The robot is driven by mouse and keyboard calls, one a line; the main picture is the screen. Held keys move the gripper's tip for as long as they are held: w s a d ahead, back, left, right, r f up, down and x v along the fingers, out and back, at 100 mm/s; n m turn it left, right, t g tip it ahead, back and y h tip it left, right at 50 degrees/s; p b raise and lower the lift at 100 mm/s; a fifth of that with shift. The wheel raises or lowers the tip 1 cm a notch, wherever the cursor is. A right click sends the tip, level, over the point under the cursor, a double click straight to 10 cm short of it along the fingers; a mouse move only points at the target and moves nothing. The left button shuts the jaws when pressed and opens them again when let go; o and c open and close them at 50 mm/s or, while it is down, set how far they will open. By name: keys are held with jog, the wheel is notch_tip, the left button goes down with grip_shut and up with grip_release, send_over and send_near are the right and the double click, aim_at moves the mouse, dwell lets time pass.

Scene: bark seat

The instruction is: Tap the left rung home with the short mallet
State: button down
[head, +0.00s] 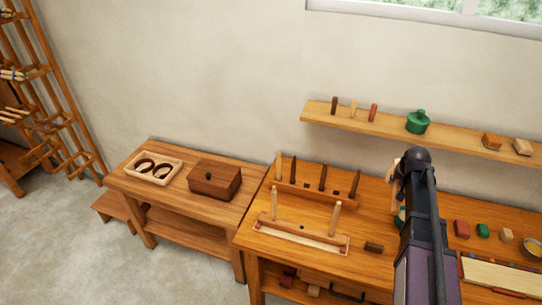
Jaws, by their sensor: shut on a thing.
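The left rung (274,204) is a pale peg standing upright in a wooden rail (302,231) on the bench. A second pale rung (335,219) stands in the same rail at its right end. I cannot tell how deep either rung sits. My dark arm crosses the right of the view, and my gripper cannot be made out behind it. A pale piece (395,187) and a teal piece (399,219) show at the arm's left edge. I cannot tell what they are. I cannot pick out the short mallet.
A rack (310,194) with several upright pegs stands behind the rail. A dark block (373,247) lies right of it. A side table (193,222) at left holds a brown box (214,179) and a pale tray (135,168).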

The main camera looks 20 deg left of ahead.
aim_at(397, 182)
jog(key=p+v, duration=0.2)
jog(key=w+p+v, duration=0.1)
jog(key=p+v, duration=0.1)
jog(key=v, duration=0.1)
jog(key=p+v, duration=0.2)
jog(key=v, duration=0.1)
jog(key=shift+w+a+r+p, duration=0.2)
jog(key=shift+w+r+p, duration=0.1)
jog(key=shift+r, duration=0.15)
